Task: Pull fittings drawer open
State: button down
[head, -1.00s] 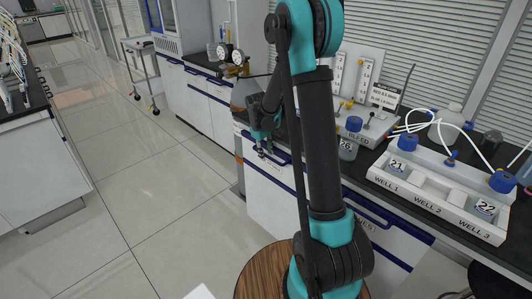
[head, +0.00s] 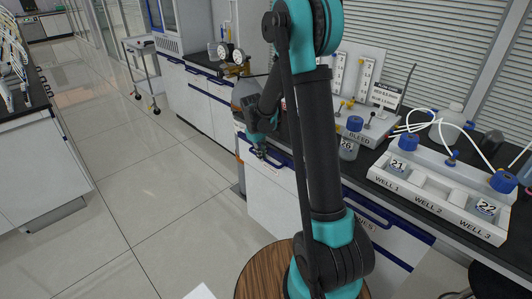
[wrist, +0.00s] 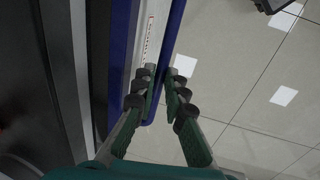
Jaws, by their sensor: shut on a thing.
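The white drawer front (wrist: 146,40) with a blue handle bar (wrist: 168,50) fills the upper middle of the wrist view. A small printed label runs along it, too small to read. My gripper (wrist: 160,85) is shut on the handle, with one set of fingers on each side of the bar. In the head view my gripper (head: 258,153) is low at the front of the counter, at the blue handle (head: 279,161) of the top drawer left of my arm. My arm hides part of this drawer row. I cannot tell any clear gap at the drawer.
A second drawer with a blue handle (head: 390,222) is right of my arm. The tiled floor (head: 150,190) to the left is clear.

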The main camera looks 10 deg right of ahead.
jog(key=s+a, duration=0.9)
jog(key=a, duration=0.3)
jog(key=s+a, duration=0.9)
jog(key=a, duration=0.3)
jog(key=shift+a, duration=0.4)
jog(key=c, duration=1.6)
grip_release()
jog(key=shift+o, duration=0.2)
jog(key=shift+r, duration=0.1)
notch_tip(320, 180, up, 12)
jog(key=s+a, duration=0.1)
jog(key=shift+s+a+f, duration=0.15)
jog(key=shift+a+f, duration=0.05)
jog(key=shift+a, duration=0.15)
jog(key=shift+d, duration=0.1)
jog(key=d+f+m+t+y, duration=0.1)
jog(key=d+f+m+y, duration=0.15)
jog(key=d, duration=1.65)
jog(key=s+d+f+m+t, duration=0.1)
jog(key=s+d+f+m, duration=0.1)
jog(key=s+d, duration=0.2)
jog(key=s+d+f+m+t, duration=0.1)
jog(key=s+d, duration=0.4)
jog(key=d, duration=0.5)
jog(key=shift+s+f+m+h, duration=0.15)
jog(key=shift+f+m+h, duration=0.2)
jog(key=shift+f+m, duration=0.55)
